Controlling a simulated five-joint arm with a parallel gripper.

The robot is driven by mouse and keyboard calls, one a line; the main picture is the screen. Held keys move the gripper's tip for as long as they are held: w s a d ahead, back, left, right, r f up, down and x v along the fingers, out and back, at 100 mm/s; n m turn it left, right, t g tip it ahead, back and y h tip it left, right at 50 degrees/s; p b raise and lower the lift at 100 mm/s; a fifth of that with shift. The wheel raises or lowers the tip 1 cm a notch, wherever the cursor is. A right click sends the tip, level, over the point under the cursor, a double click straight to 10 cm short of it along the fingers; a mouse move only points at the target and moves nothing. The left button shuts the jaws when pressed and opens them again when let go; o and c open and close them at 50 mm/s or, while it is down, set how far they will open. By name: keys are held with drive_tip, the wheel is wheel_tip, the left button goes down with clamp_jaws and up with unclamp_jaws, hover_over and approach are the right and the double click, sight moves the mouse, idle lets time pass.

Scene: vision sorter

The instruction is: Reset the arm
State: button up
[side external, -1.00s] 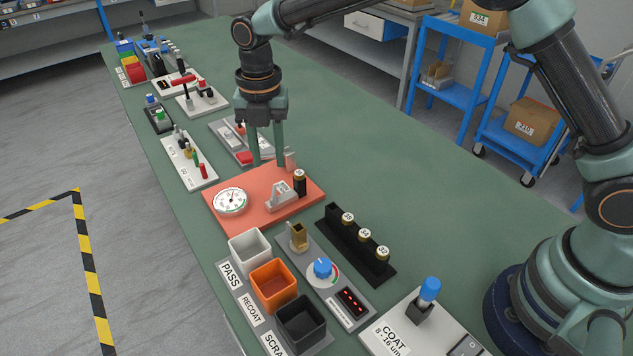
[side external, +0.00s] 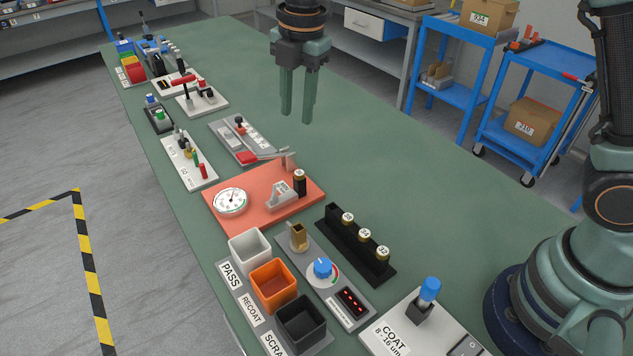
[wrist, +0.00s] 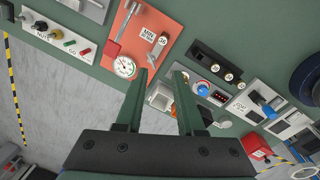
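My gripper (side external: 297,119) hangs above the green bench, clear of everything on it, fingers pointing down. Its two fingers are apart with nothing between them. The wrist view also shows the spread fingers (wrist: 161,76) and the fixtures beyond. The coral plate (side external: 258,216) lies below and nearer the camera, with a round dial gauge (side external: 230,202) at its left. A dark cylinder with a gold numbered top (side external: 300,184) stands upright at its right. A red-handled lever (side external: 250,157) lies at the plate's far edge.
A black rack (side external: 357,246) holds several numbered cylinders. White PASS (side external: 249,250), orange RECOAT (side external: 274,284) and black SCRAP (side external: 302,322) bins line the near edge. The COAT box (side external: 394,330) stands near right. The bench (side external: 400,170) right of my gripper is clear.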

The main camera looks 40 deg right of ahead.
drive_tip(key=s+d+r+m+t, duration=0.1)
drive_tip(key=s+d+m+t, duration=0.1)
drive_tip(key=s+d+m, duration=0.6)
drive_tip(key=s+d+r+m+t, duration=0.2)
drive_tip(key=s+d+m, duration=0.6)
drive_tip(key=m, duration=0.6)
drive_tip(key=shift+s+d+r+m, duration=0.15)
drive_tip(key=shift+r+m, duration=0.15)
drive_tip(key=shift+m, duration=0.1)
